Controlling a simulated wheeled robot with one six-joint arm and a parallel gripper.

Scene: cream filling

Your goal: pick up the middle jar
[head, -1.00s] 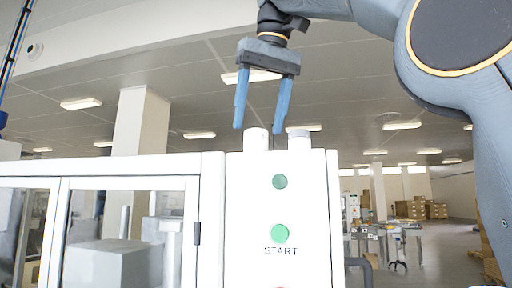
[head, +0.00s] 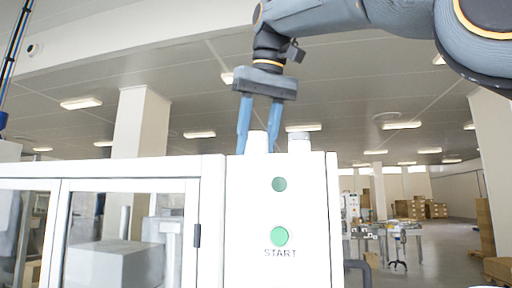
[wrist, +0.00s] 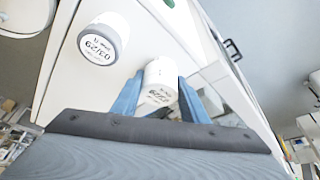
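Two white jars stand on top of the white machine housing (head: 240,225). The left jar (head: 257,142) is between the blue fingers of my gripper (head: 257,150). The jar on the right (head: 299,143) stands apart from the fingers. In the wrist view the jar between the fingers (wrist: 161,73) shows a printed label, and the other jar (wrist: 104,36) with a grey end reads "03/29". My fingers point down on either side of the jar, with a narrow gap visible. A third jar is not seen, so I cannot tell which is the middle one.
Below the jars, the housing front has green buttons (head: 280,236) and a START label. Glass doors (head: 120,235) are at the left. A pillar (head: 141,125), tables and cardboard boxes (head: 420,209) stand far behind.

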